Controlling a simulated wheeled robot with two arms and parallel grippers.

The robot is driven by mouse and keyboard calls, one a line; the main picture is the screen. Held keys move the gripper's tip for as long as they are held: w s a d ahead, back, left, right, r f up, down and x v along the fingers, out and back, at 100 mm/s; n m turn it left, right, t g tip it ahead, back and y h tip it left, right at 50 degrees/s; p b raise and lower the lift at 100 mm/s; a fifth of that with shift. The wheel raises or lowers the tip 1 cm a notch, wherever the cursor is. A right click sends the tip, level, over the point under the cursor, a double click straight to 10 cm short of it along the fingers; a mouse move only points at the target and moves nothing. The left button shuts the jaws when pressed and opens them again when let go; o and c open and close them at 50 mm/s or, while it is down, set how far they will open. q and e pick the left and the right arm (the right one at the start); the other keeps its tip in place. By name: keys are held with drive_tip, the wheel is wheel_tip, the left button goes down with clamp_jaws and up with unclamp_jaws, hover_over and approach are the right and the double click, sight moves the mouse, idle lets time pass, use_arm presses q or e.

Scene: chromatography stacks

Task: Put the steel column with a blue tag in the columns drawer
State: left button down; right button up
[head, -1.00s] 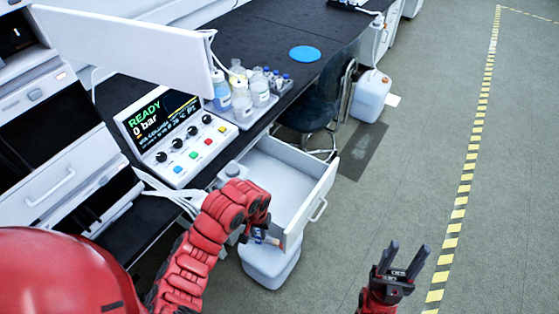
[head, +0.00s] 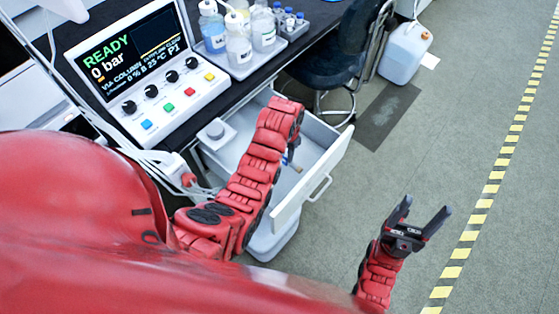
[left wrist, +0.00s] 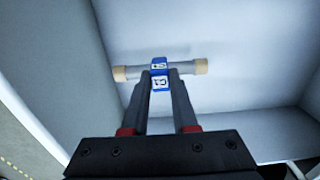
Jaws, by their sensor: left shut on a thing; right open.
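The steel column (left wrist: 190,70) shows in the left wrist view as a grey tube with tan end caps and a blue tag (left wrist: 159,66) at its middle. My left gripper (left wrist: 160,84) is shut on it at the tag. The column lies crosswise to the fingers, over the pale inside of the open white drawer (head: 318,182). I cannot tell whether it touches the drawer floor. In the head view, my left arm hides most of the column and the left gripper. My right gripper (head: 422,220) is open and empty above the floor, right of the drawer.
A control panel reading READY (head: 150,75) and a tray of bottles (head: 250,65) stand on the dark bench. A chair (head: 340,50) stands behind the drawer. A white container (head: 270,240) is below it. The floor at right is clear.

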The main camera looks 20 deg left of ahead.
sight(286, 163)
use_arm(q)
wheel_tip(286, 163, down, 3)
drive_tip(key=shift+r, duration=0.15)
wheel_tip(286, 163, down, 3)
drive_tip(key=shift+f, duration=0.35)
drive_tip(key=shift+f, duration=0.2)
drive_tip(key=c, duration=0.7)
unclamp_jaws()
drive_tip(key=shift+r, duration=0.1)
